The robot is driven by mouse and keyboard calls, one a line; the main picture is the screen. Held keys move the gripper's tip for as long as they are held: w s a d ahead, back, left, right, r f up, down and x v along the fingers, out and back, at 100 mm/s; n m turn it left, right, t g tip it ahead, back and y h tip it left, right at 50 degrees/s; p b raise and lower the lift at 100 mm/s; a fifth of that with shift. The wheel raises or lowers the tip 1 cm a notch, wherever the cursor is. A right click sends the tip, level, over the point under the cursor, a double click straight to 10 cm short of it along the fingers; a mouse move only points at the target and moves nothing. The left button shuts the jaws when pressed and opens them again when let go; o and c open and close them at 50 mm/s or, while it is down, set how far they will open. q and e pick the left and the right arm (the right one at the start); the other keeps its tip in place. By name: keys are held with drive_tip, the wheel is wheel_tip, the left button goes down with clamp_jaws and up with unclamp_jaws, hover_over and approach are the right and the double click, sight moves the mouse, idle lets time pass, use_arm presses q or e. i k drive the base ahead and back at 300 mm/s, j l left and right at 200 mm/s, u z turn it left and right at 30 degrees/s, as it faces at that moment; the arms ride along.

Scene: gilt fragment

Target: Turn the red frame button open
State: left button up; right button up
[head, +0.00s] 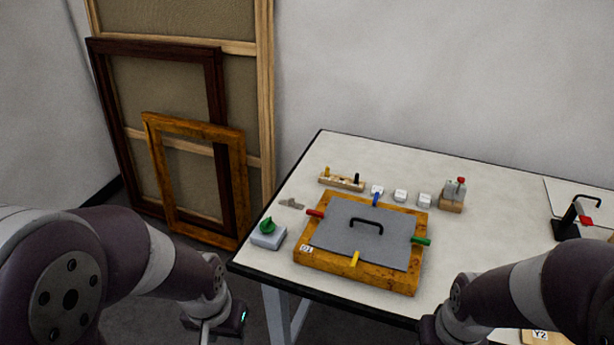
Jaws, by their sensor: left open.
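A wooden gilt frame (400,282) lies flat on the table with a grey panel (345,237) set in it. The panel carries a black handle (367,222). The red frame button (315,213) sits on the left side of the frame, and its inner end appears to reach the panel's edge. A blue button (376,198) is at the back, a green one (421,240) at the right and a yellow one (354,258) at the front. My left gripper (222,322) is open and empty, off the table's left front edge, apart from the frame. My right gripper is out of view.
A grey box with a green knob (268,232) stands left of the frame. Behind are a wooden rack (342,182), white blocks (400,195) and a bottle holder (452,202). A black stand (568,226) is at right. Large frames (215,130) lean on the wall.

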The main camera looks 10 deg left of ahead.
sight(313, 214)
drive_tip(key=i+j, duration=0.15)
drive_tip(key=i, duration=0.2)
drive_tip(key=i+j, duration=0.15)
drive_tip(key=i, duration=0.2)
drive_tip(key=j+z, duration=0.2)
drive_tip(key=z, duration=0.15)
drive_tip(key=i+j+z, duration=0.1)
drive_tip(key=j+z, duration=0.35)
drive_tip(key=z, duration=0.25)
